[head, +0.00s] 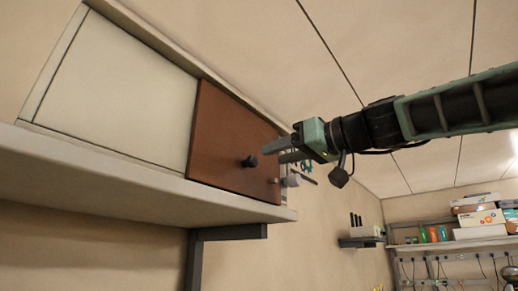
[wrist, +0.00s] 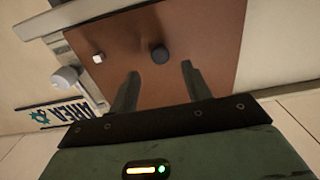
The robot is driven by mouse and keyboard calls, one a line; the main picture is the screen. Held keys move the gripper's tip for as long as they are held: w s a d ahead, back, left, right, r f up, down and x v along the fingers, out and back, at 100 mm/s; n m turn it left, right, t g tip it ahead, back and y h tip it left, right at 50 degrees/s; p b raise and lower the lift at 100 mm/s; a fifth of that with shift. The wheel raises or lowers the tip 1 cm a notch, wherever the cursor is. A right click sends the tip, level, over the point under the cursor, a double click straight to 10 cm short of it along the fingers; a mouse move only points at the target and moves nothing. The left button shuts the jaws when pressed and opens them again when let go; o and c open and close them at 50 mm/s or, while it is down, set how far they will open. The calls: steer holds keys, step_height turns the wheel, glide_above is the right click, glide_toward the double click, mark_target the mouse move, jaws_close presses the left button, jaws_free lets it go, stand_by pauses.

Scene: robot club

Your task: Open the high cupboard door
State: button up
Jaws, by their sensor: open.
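The high cupboard has a brown door (head: 222,130) beside a pale cream panel (head: 120,85), and the door looks closed. A round dark knob (head: 250,161) stands out from the door. My gripper (head: 272,153) is open and empty, just right of the knob in the head view. In the wrist view the knob (wrist: 159,54) shows slightly beyond my gripper's fingertips (wrist: 160,71), roughly centred between them. The fingers appear not to touch it. The brown door (wrist: 205,35) fills much of the wrist view. The door's right edge is partly hidden by my gripper in the head view.
A small light square piece (wrist: 98,58) sits on the door near its edge, with a pale round knob-like piece (wrist: 66,78) beside it. A ledge (head: 120,175) runs under the cupboard on a dark bracket (head: 195,255). Shelves with boxes (head: 480,218) stand far right.

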mark_target(255, 161)
steer(key=p+x, duration=0.2)
steer(key=x, duration=0.4)
steer(key=shift+w+a+p, duration=0.1)
steer(key=shift+a+p, duration=0.05)
steer(key=shift+p, duration=0.2)
